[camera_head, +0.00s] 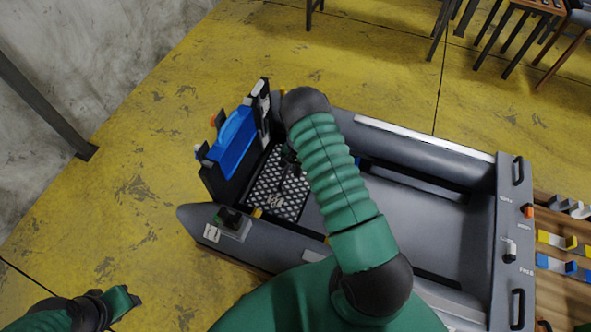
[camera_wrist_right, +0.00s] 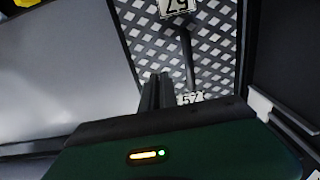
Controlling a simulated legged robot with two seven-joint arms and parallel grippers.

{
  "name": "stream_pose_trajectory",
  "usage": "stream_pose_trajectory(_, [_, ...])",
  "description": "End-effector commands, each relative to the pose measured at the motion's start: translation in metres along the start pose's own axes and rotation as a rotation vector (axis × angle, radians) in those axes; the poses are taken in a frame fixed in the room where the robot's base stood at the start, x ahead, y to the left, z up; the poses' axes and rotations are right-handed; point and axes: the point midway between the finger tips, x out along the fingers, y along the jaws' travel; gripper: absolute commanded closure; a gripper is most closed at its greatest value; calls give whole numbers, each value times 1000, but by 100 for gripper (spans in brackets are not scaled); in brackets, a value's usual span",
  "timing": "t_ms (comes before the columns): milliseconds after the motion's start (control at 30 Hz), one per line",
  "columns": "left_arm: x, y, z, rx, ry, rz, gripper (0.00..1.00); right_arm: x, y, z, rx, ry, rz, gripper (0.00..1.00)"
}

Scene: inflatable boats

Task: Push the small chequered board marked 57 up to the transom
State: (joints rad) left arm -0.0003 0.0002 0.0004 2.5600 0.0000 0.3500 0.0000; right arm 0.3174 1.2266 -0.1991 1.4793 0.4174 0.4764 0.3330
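The small chequered board (camera_head: 268,196) lies on the floor of the grey boat, near its left end. In the right wrist view the chequered board (camera_wrist_right: 215,65) shows two white labels reading 57. The dark transom (camera_head: 216,184) stands just left of the board. My right gripper (camera_head: 289,160) is low over the board, partly hidden by my green arm. In the right wrist view its dark fingers (camera_wrist_right: 158,92) look together, with nothing between them; contact with the board is unclear. My left gripper (camera_head: 128,298) is far from the boat, at the lower left; its opening is unclear.
A blue piece (camera_head: 235,140) sits at the transom. The boat's side tubes (camera_head: 420,150) flank the floor. Several coloured parts (camera_head: 560,240) lie on a wooden surface at the right. Chairs (camera_head: 530,15) stand at the back. Yellow floor is clear around the boat's left end.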

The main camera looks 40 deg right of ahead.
Motion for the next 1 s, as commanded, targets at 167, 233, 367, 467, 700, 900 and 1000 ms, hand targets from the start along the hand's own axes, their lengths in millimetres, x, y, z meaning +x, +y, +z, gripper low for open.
stream_pose_trajectory(167, [15,0,4,0,0,0,64,19,-1,1,-1,1,0,96])
stream_pose_trajectory(233, [19,0,4,-1,0,0,64,26,-1,1,-1,1,0,96])
stream_pose_trajectory(367, [27,0,6,-1,0,0,64,38,0,0,-1,0,0,96])
stream_pose_trajectory(467, [33,0,8,-1,0,0,64,47,-1,0,-1,0,-1,96])
stream_pose_trajectory(700, [47,0,11,0,0,0,64,65,-4,0,-3,1,-2,96])
stream_pose_trajectory(900, [57,0,14,-1,0,0,64,65,-23,0,-4,1,-1,96])
stream_pose_trajectory(1000, [63,0,15,-1,0,0,64,65,-32,0,-3,0,-2,96])
